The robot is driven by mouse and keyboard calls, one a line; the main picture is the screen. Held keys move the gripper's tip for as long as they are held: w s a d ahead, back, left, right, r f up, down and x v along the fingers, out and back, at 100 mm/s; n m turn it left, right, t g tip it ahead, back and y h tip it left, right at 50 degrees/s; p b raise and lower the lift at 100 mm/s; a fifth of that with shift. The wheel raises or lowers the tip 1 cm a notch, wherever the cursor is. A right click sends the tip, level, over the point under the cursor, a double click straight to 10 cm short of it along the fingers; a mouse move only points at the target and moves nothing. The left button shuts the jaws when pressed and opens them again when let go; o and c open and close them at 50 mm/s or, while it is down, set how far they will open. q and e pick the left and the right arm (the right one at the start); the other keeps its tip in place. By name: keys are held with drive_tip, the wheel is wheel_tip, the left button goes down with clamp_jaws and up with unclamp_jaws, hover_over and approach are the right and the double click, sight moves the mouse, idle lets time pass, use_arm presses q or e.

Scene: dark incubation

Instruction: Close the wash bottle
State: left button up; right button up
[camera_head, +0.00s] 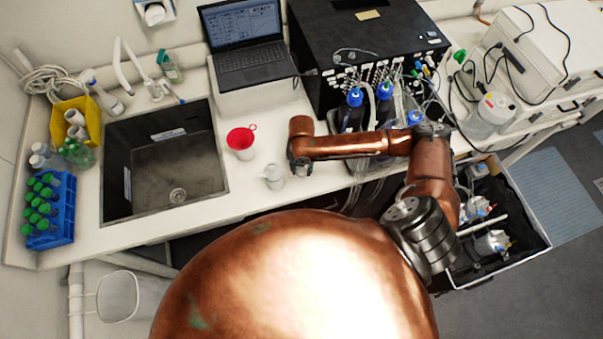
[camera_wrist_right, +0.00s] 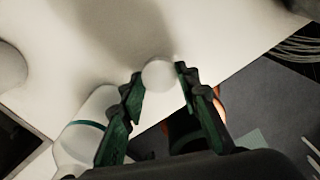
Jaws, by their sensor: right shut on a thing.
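A small whitish bottle (camera_head: 272,177), which looks like the wash bottle, stands on the counter's front part. In the right wrist view a white bottle with a teal band (camera_wrist_right: 82,135) is beside my fingers, at lower left. My right gripper (camera_wrist_right: 160,80) is shut on a small round white piece, probably the cap (camera_wrist_right: 159,74), held between the fingertips. In the head view my right gripper (camera_head: 300,168) is just right of the bottle, partly hidden by its own arm. The bottle's top cannot be made out clearly. My left gripper is not in view.
A laptop (camera_head: 243,45) and a black instrument (camera_head: 345,50) with blue-capped bottles are behind. The counter's front edge is close to the bottle.

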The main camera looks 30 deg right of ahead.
use_arm(q)
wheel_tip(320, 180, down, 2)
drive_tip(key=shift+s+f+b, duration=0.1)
drive_tip(key=shift+b, duration=0.8)
use_arm(e)
drive_tip(key=s+a+r, duration=0.9)
drive_tip(key=s, duration=0.1)
drive_tip(key=shift+s+a+r, duration=0.15)
drive_tip(key=shift+s+r, duration=0.1)
drive_tip(key=shift+r, duration=0.15)
